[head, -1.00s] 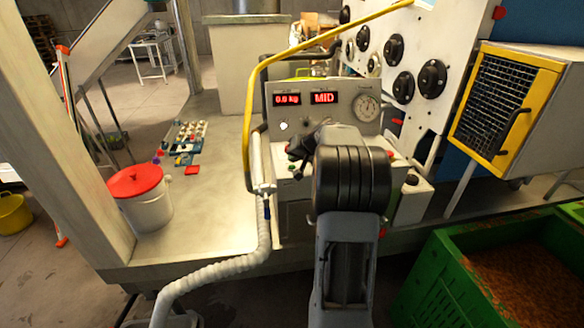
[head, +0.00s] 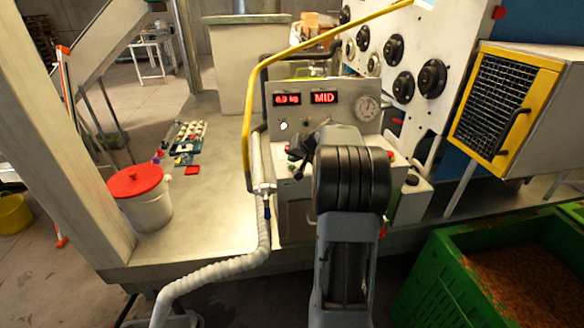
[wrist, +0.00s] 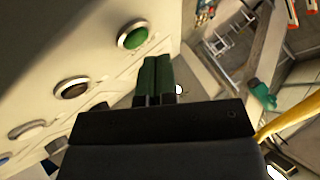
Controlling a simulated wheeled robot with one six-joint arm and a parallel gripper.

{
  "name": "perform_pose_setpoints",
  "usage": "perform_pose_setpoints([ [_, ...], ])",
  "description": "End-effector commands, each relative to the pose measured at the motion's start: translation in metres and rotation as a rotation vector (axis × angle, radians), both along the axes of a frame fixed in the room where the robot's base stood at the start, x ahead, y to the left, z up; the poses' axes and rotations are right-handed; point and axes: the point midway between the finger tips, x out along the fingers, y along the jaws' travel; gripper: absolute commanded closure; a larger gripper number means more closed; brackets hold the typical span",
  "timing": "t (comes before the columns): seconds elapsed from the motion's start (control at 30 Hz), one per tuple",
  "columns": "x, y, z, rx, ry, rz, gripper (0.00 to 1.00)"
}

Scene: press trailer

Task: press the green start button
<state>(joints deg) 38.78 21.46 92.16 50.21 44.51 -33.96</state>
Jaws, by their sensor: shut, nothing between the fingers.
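The green button (wrist: 132,37) is round, in a pale metal ring on the light panel in the wrist view. A small green spot (head: 291,167) on the control box in the head view looks like the same button. My gripper (wrist: 157,60) is shut and empty, with its two green fingers side by side. In the wrist view its tips lie just below and right of the green button, apart from it in the picture; the depth gap is hard to judge. In the head view my arm hides much of the button panel and the fingertips.
A dark button (wrist: 70,88) sits on the same panel. A red-lidded bucket (head: 146,205) stands left.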

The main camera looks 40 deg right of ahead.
Motion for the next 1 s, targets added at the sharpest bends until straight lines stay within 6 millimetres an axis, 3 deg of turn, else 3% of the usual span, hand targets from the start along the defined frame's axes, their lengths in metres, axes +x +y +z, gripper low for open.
perform_pose_setpoints([
  [1.0, 0.0000, -0.0001, -0.0095, 0.000, 0.000, 0.000, 1.00],
])
